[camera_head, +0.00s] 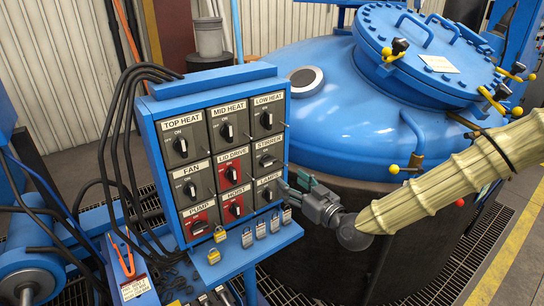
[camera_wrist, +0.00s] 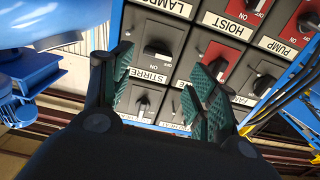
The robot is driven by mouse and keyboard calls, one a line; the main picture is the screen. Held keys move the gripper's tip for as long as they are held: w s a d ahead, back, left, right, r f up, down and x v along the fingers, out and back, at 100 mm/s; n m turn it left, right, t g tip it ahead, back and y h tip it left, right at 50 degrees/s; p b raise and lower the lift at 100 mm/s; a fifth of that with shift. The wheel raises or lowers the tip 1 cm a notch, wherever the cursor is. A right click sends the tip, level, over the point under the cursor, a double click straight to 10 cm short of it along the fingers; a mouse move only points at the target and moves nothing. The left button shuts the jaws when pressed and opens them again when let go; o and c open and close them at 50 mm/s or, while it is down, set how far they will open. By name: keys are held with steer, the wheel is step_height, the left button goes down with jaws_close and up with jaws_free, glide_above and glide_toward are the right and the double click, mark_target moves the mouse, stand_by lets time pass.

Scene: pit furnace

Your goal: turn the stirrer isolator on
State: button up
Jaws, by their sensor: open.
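The stirrer isolator (camera_head: 267,160) is a grey switch with a black knob in the right column of the blue panel, under the STIRRER label. Its handle lies roughly horizontal, unlike the mostly upright knobs around it. In the wrist view, where the panel appears upside down, the stirrer knob (camera_wrist: 157,48) shows just above its label, between and beyond the fingertips. My gripper (camera_head: 299,186) is open and empty at the panel's right edge, beside the lamps switch. In the wrist view my gripper (camera_wrist: 162,75) has its green pads spread apart. I cannot tell whether it touches anything.
Neighbouring switches are close: low heat (camera_head: 266,120) above, lid drive (camera_head: 232,174) to the left, lamps (camera_head: 267,195) below. The blue furnace vessel (camera_head: 340,110) stands behind and right. Black cables (camera_head: 115,130) run along the panel's left.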

mark_target(271, 164)
steer(key=p+x, duration=0.2)
steer(key=x, duration=0.9)
steer(key=shift+r, duration=0.35)
steer(key=c, duration=0.7)
steer(key=shift+c, duration=0.2)
